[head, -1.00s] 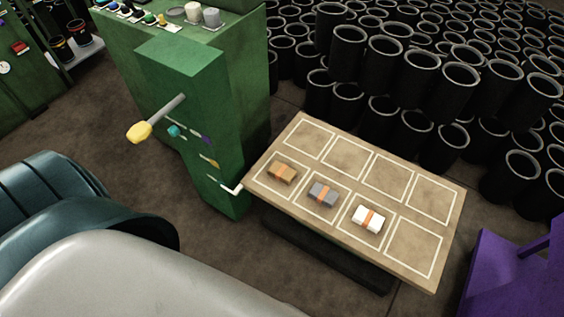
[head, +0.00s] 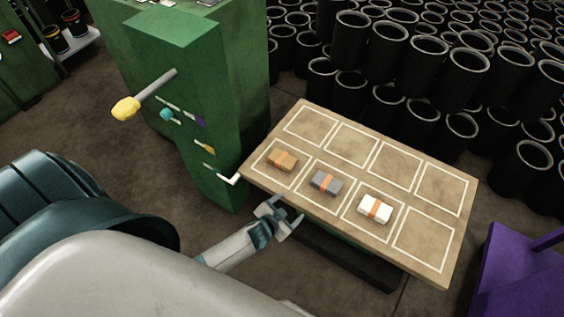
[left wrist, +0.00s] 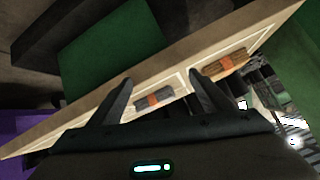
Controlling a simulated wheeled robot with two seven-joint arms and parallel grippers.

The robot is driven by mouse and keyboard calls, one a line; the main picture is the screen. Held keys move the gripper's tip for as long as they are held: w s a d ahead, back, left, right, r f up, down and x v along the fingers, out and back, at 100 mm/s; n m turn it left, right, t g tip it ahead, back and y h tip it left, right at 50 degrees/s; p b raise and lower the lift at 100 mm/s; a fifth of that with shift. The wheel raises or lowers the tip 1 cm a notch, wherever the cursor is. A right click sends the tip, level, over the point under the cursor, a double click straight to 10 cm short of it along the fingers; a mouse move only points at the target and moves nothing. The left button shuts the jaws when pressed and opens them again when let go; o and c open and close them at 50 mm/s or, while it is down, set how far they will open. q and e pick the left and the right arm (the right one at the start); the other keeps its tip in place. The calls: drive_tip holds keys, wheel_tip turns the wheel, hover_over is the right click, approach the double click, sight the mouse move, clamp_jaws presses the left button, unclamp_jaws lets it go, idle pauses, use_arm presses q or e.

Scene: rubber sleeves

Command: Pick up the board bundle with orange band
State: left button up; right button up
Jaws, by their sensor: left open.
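The tan, wood-coloured board bundle with an orange band (head: 282,160) lies in the left front square of the marked table (head: 415,270). A grey bundle with an orange band (head: 327,182) lies in the square to its right, and a white one with an orange band (head: 375,208) beyond that. My left gripper (head: 289,208) is open and empty, apart from the bundles, by the table's near edge. In the left wrist view, the gripper (left wrist: 161,78) has the grey bundle (left wrist: 154,99) between its fingers and the tan bundle (left wrist: 232,62) right of them.
A green machine (head: 195,110) with a yellow-knobbed lever (head: 126,107) stands against the table's left end. Many black sleeves (head: 412,65) stand behind the table. A purple object (head: 515,270) is at the right. The table's back squares and right front square are empty.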

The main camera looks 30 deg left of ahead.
use_arm(q)
drive_tip(key=w+d+r+m+h+b, duration=0.1)
drive_tip(key=w+d+r+m+h, duration=0.25)
drive_tip(key=w+r, duration=0.25)
drive_tip(key=w+d+r+m+g+h+b, duration=0.1)
drive_tip(key=w+d+r+m+h+b, duration=0.1)
drive_tip(key=w+d+r+m+h, duration=0.25)
drive_tip(key=w+d+r+m+h+b, duration=0.1)
drive_tip(key=w+d+r+m+h, duration=0.15)
drive_tip(key=w+r+m, duration=0.45)
drive_tip(key=a+n+g+y+b, duration=0.1)
drive_tip(key=a+g+y+b, duration=0.2)
drive_tip(key=a+g+y, duration=0.6)
drive_tip(key=a, duration=1.7)
drive_tip(key=shift+w+r+b, duration=0.15)
drive_tip(key=shift+r+b, duration=0.15)
drive_tip(key=shift+b, duration=0.05)
use_arm(e)
drive_tip(key=r, duration=0.1)
drive_tip(key=w+r, duration=0.1)
drive_tip(key=r, duration=0.1)
drive_tip(key=w+r, duration=0.1)
drive_tip(key=r, duration=0.1)
drive_tip(key=shift+w+a, duration=0.25)
drive_tip(key=shift+a, duration=0.1)
use_arm(q)
drive_tip(key=shift+f, duration=0.1)
